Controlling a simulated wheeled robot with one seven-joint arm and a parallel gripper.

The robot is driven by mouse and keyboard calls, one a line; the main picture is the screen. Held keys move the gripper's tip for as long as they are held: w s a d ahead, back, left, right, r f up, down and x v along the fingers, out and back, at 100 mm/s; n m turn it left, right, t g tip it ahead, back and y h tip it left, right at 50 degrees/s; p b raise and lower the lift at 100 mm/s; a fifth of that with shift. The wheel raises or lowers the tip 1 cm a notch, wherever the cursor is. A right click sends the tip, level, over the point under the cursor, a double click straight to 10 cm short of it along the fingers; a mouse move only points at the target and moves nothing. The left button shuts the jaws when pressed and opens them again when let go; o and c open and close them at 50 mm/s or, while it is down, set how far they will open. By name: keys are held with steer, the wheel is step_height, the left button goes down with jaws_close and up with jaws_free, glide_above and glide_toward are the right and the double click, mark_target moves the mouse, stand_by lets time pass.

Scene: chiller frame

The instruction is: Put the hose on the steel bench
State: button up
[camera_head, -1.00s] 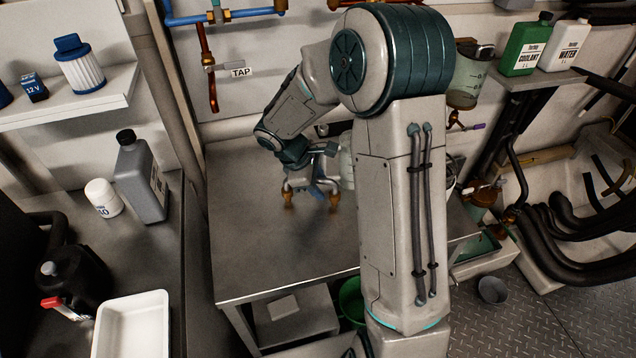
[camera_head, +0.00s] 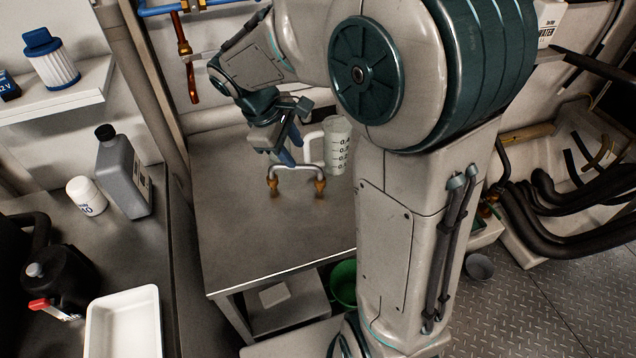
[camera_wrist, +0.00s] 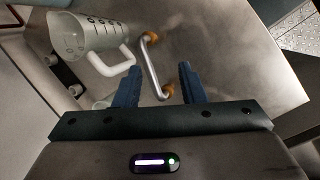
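The hose (camera_head: 297,170), a silver bent pipe with brass ends, lies on the steel bench (camera_head: 255,230). In the wrist view the hose (camera_wrist: 153,68) lies beyond and between my fingertips, with one brass end nearest. My gripper (camera_head: 290,150) is just above and behind the hose in the head view. In the wrist view my gripper (camera_wrist: 158,75) has its two blue fingers spread with nothing held between them. I cannot tell whether a finger touches the hose.
A clear measuring jug (camera_head: 339,143) stands on the bench close to the hose, its handle near my gripper. The front of the bench is clear. A left counter holds a grey bottle (camera_head: 125,175) and a white tray (camera_head: 124,322). A green bucket (camera_head: 343,283) is below.

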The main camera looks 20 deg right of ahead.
steer(key=s+d+r+m+t+y, duration=0.1)
steer(key=s+m+y, duration=0.3)
steer(key=s+m, duration=0.6)
steer(key=shift+s+d+t, duration=0.5)
steer(key=shift+s+t, duration=0.2)
steer(key=shift+s, duration=2.15)
steer(key=shift+r, duration=0.1)
